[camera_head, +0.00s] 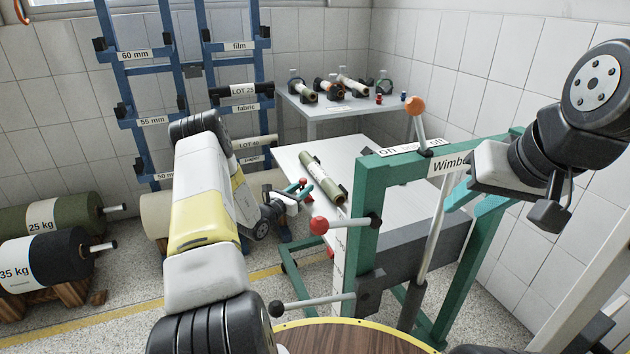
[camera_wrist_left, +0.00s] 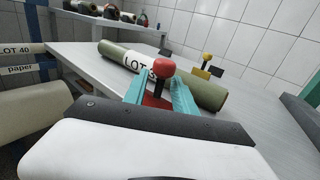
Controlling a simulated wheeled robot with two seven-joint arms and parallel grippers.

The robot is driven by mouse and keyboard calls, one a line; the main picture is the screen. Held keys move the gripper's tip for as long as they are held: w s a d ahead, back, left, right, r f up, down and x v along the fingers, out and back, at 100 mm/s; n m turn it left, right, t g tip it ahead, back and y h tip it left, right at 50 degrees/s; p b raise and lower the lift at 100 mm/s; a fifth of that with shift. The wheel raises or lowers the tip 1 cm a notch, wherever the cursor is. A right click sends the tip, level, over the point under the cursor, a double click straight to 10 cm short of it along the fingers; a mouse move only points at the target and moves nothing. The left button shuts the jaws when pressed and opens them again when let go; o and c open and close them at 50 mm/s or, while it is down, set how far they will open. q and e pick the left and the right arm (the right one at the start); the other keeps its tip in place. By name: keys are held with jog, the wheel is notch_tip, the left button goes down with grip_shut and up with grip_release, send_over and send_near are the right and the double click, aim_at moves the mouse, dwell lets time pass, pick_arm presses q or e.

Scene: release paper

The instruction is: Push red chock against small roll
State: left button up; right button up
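The red chock (camera_wrist_left: 154,101) has a dark post with a red ball knob (camera_wrist_left: 165,67). In the left wrist view it stands on the near side of the small roll (camera_wrist_left: 205,93), which is olive green with a white LOT label. I cannot tell whether chock and roll touch. My left gripper (camera_wrist_left: 161,84) has its teal fingers on either side of the post, with gaps visible. In the head view the gripper (camera_head: 294,190) is at the table's left edge beside the roll (camera_head: 322,178). My right arm's end (camera_head: 495,165) is at the right; its fingers cannot be made out.
The white table (camera_head: 385,165) carries the roll. A yellow-knobbed piece (camera_wrist_left: 207,59) stands beyond the roll. A green frame (camera_head: 365,200) with levers stands in front of the table. A back table (camera_head: 330,111) holds several rolls. Large rolls (camera_head: 50,262) lie at left.

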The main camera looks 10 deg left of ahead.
aim_at(311, 196)
pick_arm(q)
jog(key=shift+w+d, duration=0.1)
jog(key=shift+w, duration=0.15)
grip_shut()
jog(key=shift+w+d+r, duration=0.1)
jog(key=shift+w+d, duration=0.35)
jog(key=shift+d, duration=0.2)
jog(key=shift+w+d, duration=0.4)
jog(key=shift+d, duration=0.2)
grip_release()
jog(key=shift+r, duration=0.1)
